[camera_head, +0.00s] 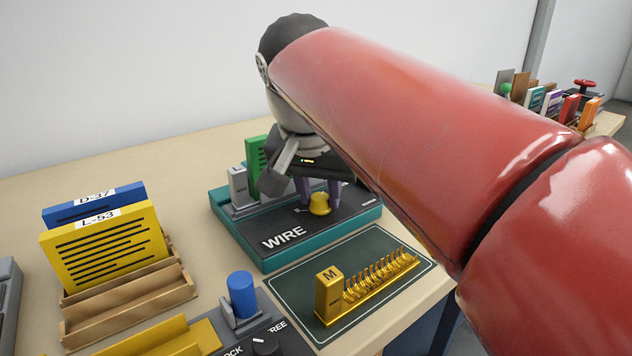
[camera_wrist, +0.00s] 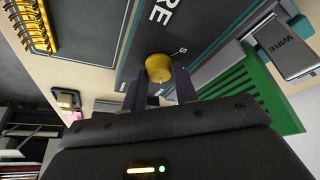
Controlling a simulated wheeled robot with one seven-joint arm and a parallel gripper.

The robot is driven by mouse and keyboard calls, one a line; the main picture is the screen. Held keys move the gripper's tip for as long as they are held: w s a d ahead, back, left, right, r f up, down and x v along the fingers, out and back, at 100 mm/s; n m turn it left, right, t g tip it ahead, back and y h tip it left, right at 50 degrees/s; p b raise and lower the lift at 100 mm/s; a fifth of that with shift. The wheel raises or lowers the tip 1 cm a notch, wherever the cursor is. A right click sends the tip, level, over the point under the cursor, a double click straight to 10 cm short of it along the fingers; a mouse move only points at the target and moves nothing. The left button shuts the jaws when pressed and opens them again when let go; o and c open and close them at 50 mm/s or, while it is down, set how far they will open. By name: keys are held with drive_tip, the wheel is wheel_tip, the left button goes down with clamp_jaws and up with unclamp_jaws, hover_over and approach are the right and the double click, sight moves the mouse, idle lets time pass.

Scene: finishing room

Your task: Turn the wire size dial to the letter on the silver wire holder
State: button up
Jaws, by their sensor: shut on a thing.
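The yellow wire size dial (camera_head: 319,205) is on the dark top of the teal-edged WIRE unit (camera_head: 285,240). My gripper (camera_head: 321,196) points down over it, its two purple fingers shut on the dial from either side. The wrist view shows the dial (camera_wrist: 159,66) between the fingertips (camera_wrist: 160,78), with an S printed beside it; the other marks are too small or covered to read. A silver-grey block (camera_head: 238,187) stands at the unit's back left; in the wrist view it (camera_wrist: 287,48) reads WIRE. No other silver wire holder is clear.
A gold wire holder (camera_head: 329,295) marked M lies on a dark mat (camera_head: 385,248) in front. A green card (camera_head: 257,155) stands behind the dial. Blue (camera_head: 75,207) and yellow (camera_head: 105,245) cards fill a wooden rack at left. A blue knob (camera_head: 242,293) is nearer.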

drive_tip(key=shift+f, duration=0.1)
idle(0.5)
drive_tip(key=o, duration=1)
drive_tip(key=shift+c, duration=0.2)
drive_tip(key=v, duration=0.8)
drive_tip(key=shift+w, duration=0.1)
